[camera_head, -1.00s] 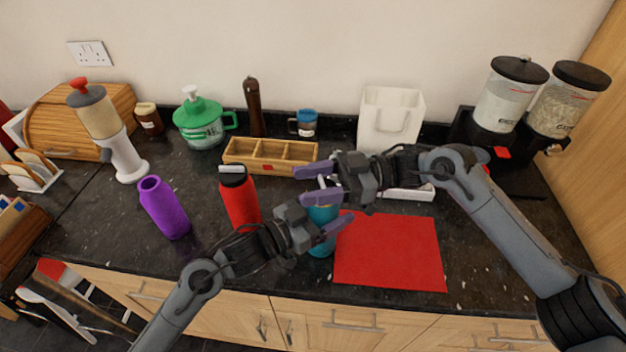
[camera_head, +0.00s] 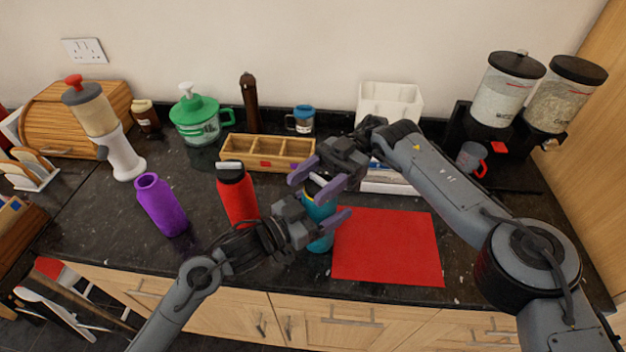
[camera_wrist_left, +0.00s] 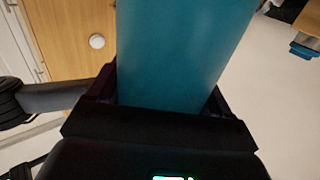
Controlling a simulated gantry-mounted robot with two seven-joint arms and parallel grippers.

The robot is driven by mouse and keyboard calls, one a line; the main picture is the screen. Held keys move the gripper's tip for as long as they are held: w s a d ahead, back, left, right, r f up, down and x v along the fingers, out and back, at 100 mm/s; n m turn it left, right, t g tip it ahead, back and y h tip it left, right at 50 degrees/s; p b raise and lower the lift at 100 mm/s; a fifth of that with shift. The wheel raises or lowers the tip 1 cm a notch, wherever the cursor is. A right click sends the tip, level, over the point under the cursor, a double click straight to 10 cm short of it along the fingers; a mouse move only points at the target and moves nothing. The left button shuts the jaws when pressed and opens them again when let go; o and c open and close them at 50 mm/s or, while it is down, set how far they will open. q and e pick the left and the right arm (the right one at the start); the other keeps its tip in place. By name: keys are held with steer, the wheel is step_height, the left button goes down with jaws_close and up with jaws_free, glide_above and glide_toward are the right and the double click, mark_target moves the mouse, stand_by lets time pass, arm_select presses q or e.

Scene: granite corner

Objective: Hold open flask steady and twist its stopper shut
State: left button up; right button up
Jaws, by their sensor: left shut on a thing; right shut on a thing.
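The teal flask (camera_head: 321,245) stands upright at the counter's front, left of the red mat. My left gripper (camera_head: 325,222) is shut around its body; the left wrist view shows the teal wall (camera_wrist_left: 180,50) between the fingers. My right gripper (camera_head: 314,182) is shut at the flask's top, its purple fingers on either side of the stopper. The stopper is mostly hidden by those fingers, and I cannot tell how far it is seated.
A red flask (camera_head: 237,195) with a dark cap stands close to my left gripper. An open purple flask (camera_head: 161,206) is further left. A wooden divided box (camera_head: 267,152) lies behind. The red mat (camera_head: 388,248) is bare. A grey mug (camera_head: 470,156) stands by the dispensers.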

mark_target(313, 189)
steer(key=shift+s+f+n+h, duration=0.1)
steer(key=shift+f+n+h, duration=0.25)
steer(key=shift+h, duration=0.15)
steer(key=o, duration=1)
steer(key=shift+a, duration=0.1)
steer(key=shift+r, duration=0.5)
step_height(313, 189, up, 10)
steer(key=shift+f, duration=0.15)
